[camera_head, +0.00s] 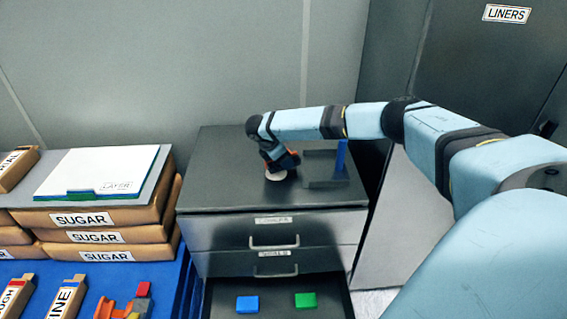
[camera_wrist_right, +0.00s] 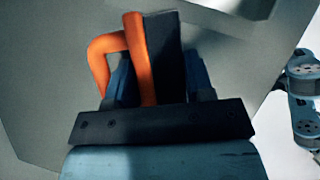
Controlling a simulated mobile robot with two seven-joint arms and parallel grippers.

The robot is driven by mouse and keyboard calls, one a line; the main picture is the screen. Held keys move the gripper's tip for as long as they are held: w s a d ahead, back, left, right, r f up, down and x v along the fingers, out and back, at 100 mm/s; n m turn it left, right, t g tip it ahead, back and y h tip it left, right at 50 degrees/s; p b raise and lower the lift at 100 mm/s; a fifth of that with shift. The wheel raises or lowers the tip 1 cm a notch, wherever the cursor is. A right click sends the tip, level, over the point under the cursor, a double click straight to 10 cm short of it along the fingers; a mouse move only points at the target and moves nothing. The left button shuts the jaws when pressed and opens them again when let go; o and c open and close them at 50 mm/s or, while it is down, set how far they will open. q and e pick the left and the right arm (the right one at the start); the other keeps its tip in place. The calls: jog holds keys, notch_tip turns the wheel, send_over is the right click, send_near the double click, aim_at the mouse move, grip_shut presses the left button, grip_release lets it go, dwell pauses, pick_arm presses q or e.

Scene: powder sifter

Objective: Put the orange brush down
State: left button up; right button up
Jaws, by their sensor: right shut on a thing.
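My right gripper (camera_head: 283,163) reaches over the top of the dark drawer cabinet (camera_head: 225,170), fingers pointing down. It is shut on the orange brush (camera_wrist_right: 140,60). In the wrist view the brush's bent orange handle rises between the fingers, in front of a dark upright part. In the head view only a little orange shows at the fingers. A pale round piece (camera_head: 276,175) is right under the gripper; I cannot tell whether it belongs to the brush or whether it touches the cabinet top. My left gripper is not in view.
A dark shallow tray (camera_head: 322,183) with an upright blue piece (camera_head: 341,155) is right of the gripper. The cabinet top's left part is clear. The open lower drawer holds a blue block (camera_head: 247,304) and a green block (camera_head: 306,300). Sugar boxes (camera_head: 110,218) stand left.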

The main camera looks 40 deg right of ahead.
notch_tip(320, 180, down, 2)
jog(key=shift+f, duration=0.1)
jog(key=o, duration=1)
jog(key=shift+c, duration=0.2)
